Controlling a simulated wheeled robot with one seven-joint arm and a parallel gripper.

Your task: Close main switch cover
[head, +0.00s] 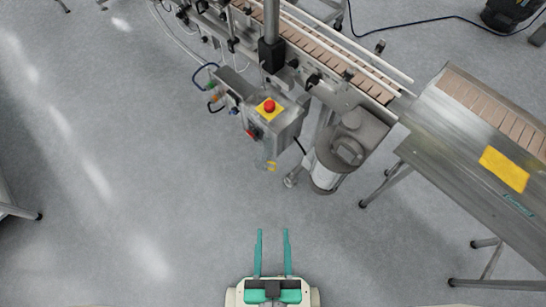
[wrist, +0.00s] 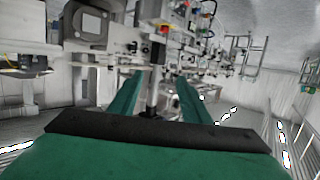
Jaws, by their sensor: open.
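A grey control box (head: 279,124) is fixed to the side of the conveyor, with a red button (head: 269,105) on a yellow plate on its top. A small red switch (head: 252,134) shows on its left front side. A clear, see-through panel with yellow marks (head: 270,166) juts out below the box toward me; it looks like the switch cover standing open, but its hinge is too small to make out. My gripper (head: 272,232) is open and empty, apart from the box and nearer to me. Its green fingers also show in the wrist view (wrist: 158,80), pointing toward the machinery.
The conveyor (head: 330,55) runs behind the box. A round grey motor unit (head: 347,150) stands just right of the box. A steel table (head: 455,135) with a yellow patch is at the right. The floor between my gripper and the box is clear.

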